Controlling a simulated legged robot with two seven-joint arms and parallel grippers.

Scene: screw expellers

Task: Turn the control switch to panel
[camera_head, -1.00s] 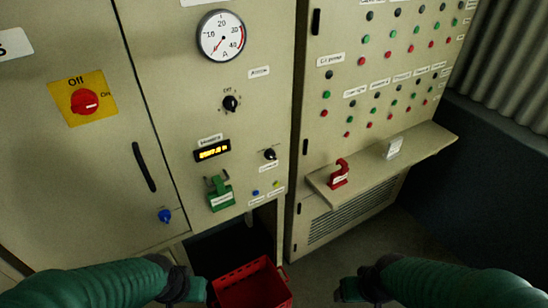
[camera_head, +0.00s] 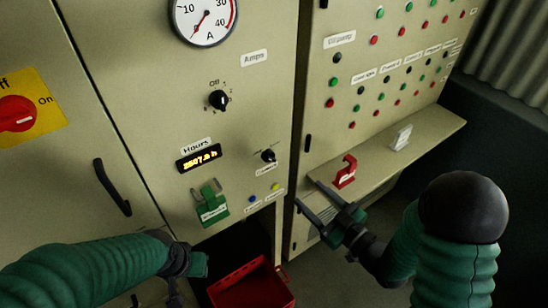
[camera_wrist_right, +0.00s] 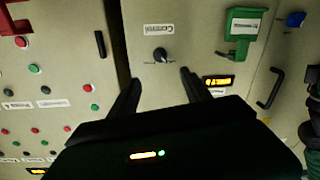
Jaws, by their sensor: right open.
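The control switch (camera_head: 268,156) is a small black knob on the beige cabinet, right of the lit hours display (camera_head: 199,158). In the right wrist view the knob (camera_wrist_right: 160,56) shows beside a white "Control" label (camera_wrist_right: 159,29). My right gripper (camera_head: 308,192) is open and empty, below and to the right of the knob in the head view. In the wrist view its two fingers (camera_wrist_right: 161,77) point at the panel with the knob between and beyond their tips, apart from them. My left gripper (camera_head: 188,264) is low at left; its fingers are unclear.
A red padlock-like piece (camera_head: 346,172) and a white card holder (camera_head: 401,138) stand on the ledge (camera_head: 425,142) at right. A green lock-like piece (camera_head: 212,205) is fixed below the display. A red box (camera_head: 252,288) sits low in front.

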